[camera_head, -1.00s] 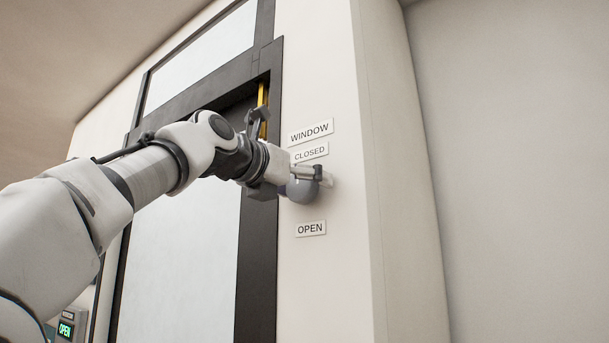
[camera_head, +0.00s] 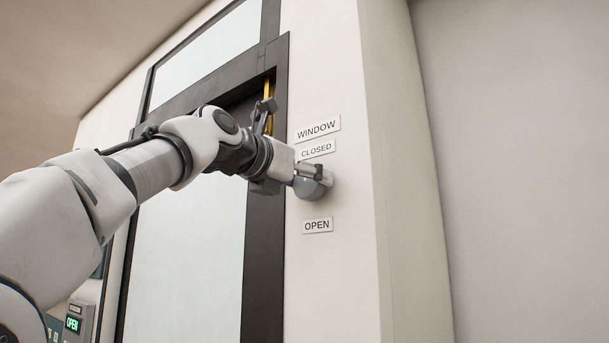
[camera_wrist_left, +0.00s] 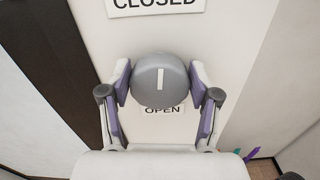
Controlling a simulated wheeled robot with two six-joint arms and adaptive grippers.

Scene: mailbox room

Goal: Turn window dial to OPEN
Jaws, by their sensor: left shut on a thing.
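The window dial (camera_head: 308,189) is a round grey knob on the white wall, between the CLOSED label (camera_head: 316,149) above and the OPEN label (camera_head: 317,225) below. A WINDOW label (camera_head: 317,130) sits higher up. My left gripper (camera_head: 318,174) is at the dial and partly covers it in the head view. In the left wrist view the dial (camera_wrist_left: 160,82) sits between the two purple-padded fingers, which are shut on its sides. The white mark on its face is upright in that view. The OPEN label (camera_wrist_left: 163,110) is partly hidden behind the dial. My right gripper is not in view.
A dark-framed window or door panel (camera_head: 264,230) stands left of the dial, with a yellow strip (camera_head: 268,90) in its upper opening. A small box with a lit green OPEN display (camera_head: 73,324) is at lower left. A wall corner is to the right.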

